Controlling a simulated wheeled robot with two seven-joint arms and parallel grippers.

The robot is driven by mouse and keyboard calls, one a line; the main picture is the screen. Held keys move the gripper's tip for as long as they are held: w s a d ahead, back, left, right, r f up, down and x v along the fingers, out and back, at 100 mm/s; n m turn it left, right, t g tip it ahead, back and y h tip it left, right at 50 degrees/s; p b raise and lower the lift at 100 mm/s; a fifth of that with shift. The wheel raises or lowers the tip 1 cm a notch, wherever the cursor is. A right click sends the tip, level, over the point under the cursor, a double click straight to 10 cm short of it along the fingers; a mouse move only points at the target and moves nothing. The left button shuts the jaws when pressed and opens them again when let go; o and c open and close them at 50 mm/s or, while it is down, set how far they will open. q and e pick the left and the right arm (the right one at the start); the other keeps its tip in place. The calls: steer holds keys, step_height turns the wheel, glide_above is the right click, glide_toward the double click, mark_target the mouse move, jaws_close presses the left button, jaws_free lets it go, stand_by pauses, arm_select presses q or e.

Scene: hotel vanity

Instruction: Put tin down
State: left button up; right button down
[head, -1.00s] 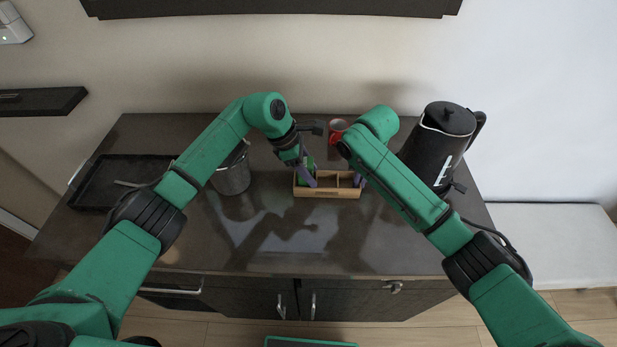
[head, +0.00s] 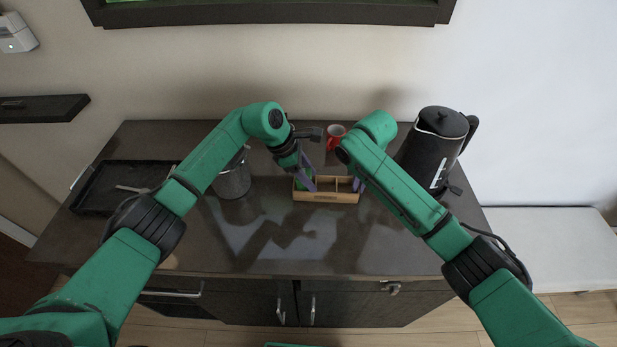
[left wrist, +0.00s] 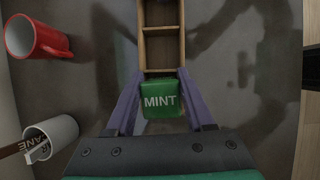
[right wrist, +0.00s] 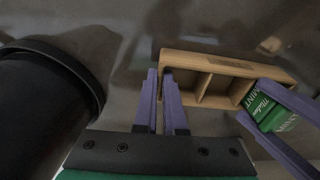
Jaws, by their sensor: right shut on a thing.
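The green tin marked MINT (left wrist: 160,101) sits at the left end of the wooden divided box (head: 325,197), seemingly in its end compartment. It also shows in the right wrist view (right wrist: 268,108). My left gripper (head: 308,182) is open, with its purple fingers on either side of the tin; small gaps show beside it in the left wrist view (left wrist: 158,76). My right gripper (right wrist: 164,78) is shut on the box's right end wall, with one finger on each side. In the head view its fingers (head: 358,185) are partly hidden by my right arm.
A red mug (head: 335,137) stands behind the box. A black kettle (head: 431,150) stands at the right, close to my right arm. A grey metal cup (head: 234,182) and a black tray (head: 100,188) are at the left. The counter in front is clear.

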arm_select(q)
steer(key=shift+g+y, duration=0.4)
steer(key=a+r, duration=0.3)
steer(key=shift+s+a, duration=0.1)
arm_select(e)
steer(key=shift+w+a+f, duration=0.3)
steer(key=shift+w+f, duration=0.25)
steer(key=shift+w, duration=0.05)
arm_select(q)
steer(key=v, duration=0.6)
arm_select(e)
steer(key=shift+s+f, duration=0.1)
steer(key=c, duration=0.9)
jaws_free()
steer(key=shift+d, duration=0.1)
arm_select(q)
steer(key=shift+d, duration=0.25)
arm_select(e)
steer(key=shift+d, duration=0.1)
